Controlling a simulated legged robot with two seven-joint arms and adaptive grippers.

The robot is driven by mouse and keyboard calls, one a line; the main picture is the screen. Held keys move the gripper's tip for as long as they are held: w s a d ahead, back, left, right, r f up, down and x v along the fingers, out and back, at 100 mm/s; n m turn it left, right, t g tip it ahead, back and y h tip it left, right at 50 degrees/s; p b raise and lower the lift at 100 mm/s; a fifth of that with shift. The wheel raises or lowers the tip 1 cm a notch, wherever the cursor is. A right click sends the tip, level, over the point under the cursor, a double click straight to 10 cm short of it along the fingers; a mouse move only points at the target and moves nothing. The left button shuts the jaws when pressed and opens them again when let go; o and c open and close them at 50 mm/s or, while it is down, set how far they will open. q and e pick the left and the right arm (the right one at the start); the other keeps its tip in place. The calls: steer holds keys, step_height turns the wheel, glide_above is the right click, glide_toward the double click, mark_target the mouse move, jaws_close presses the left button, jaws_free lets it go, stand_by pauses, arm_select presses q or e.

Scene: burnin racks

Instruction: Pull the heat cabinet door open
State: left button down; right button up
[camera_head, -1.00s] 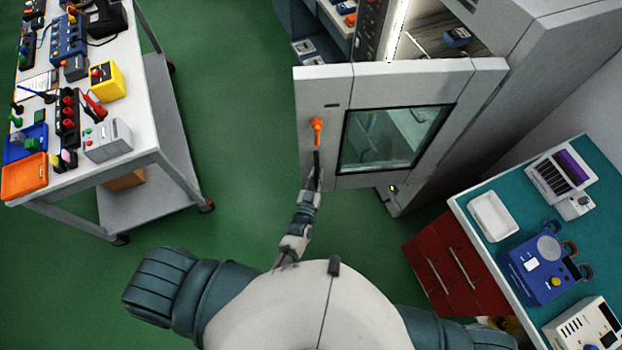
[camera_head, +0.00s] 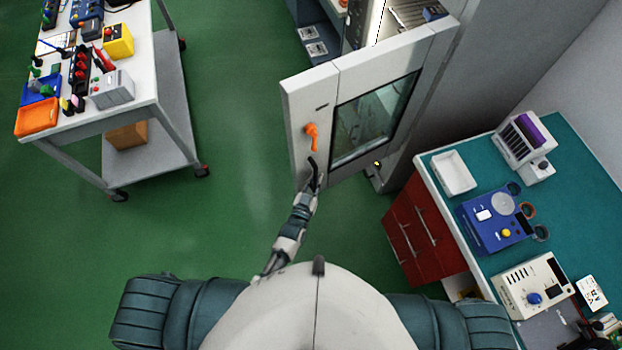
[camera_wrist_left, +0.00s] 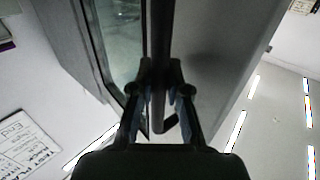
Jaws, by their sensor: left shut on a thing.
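The heat cabinet door (camera_head: 297,120) is light grey with a glass window (camera_head: 372,118) and stands partly open, swung out from the cabinet. An orange latch handle (camera_head: 311,135) sits on its face near the free edge. A dark bar handle (camera_head: 312,168) shows just below it. My left gripper (camera_head: 314,182) is at this dark handle. In the left wrist view my left gripper (camera_wrist_left: 158,105) has its two fingers shut on the dark handle (camera_wrist_left: 158,60), one on each side, with the door glass (camera_wrist_left: 120,40) behind. My right gripper is not in view.
A white cart (camera_head: 150,75) with electrical instruments stands at the left. At the right is a bench with a teal top (camera_head: 580,190), instruments and red drawers (camera_head: 420,235). Green floor (camera_head: 230,150) is clear between the cart and the door.

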arm_select(q)
steer(key=shift+w+d+r, duration=0.1)
steer(key=shift+r, duration=0.25)
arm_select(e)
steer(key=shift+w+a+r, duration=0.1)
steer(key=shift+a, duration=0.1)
arm_select(q)
steer(key=c, duration=1.1)
jaws_free()
steer(key=shift+c, duration=0.2)
steer(key=shift+d+f, duration=0.15)
steer(key=shift+f, duration=0.05)
steer(key=shift+s+f, duration=0.1)
steer(key=shift+s, duration=0.15)
steer(key=v, duration=1.1)
steer(key=shift+s, duration=0.35)
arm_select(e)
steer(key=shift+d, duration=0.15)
